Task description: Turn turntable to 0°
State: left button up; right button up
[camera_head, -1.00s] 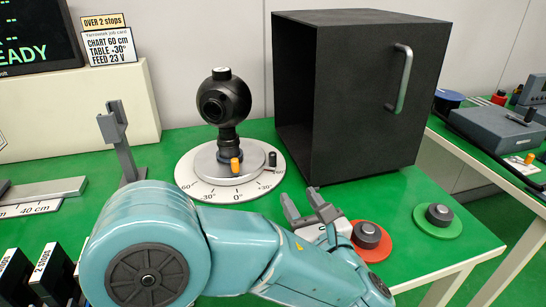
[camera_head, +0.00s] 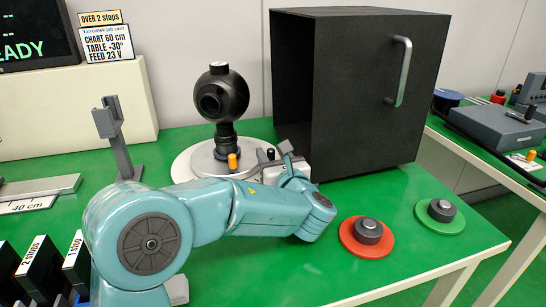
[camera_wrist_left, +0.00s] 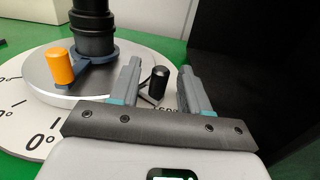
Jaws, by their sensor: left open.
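The turntable (camera_head: 192,161) is a round grey platform on a white dial plate, carrying a black spherical camera (camera_head: 221,94) on a post. An orange knob (camera_head: 233,161) stands on its near side; it also shows in the left wrist view (camera_wrist_left: 60,67). There the dial (camera_wrist_left: 22,126) shows the 0° mark near the orange knob. A small black upright peg (camera_wrist_left: 157,83) stands at the turntable's right edge. My left gripper (camera_head: 279,152) is open at that edge; in the left wrist view its fingers (camera_wrist_left: 156,85) are on either side of the black peg, with a gap.
A black box (camera_head: 384,95) with a handle stands close to the right of the left gripper. A job card (camera_head: 106,45) reads TABLE +30°. A grey stand (camera_head: 115,140) is at the left.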

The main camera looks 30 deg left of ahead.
pick_arm(q)
grip_shut()
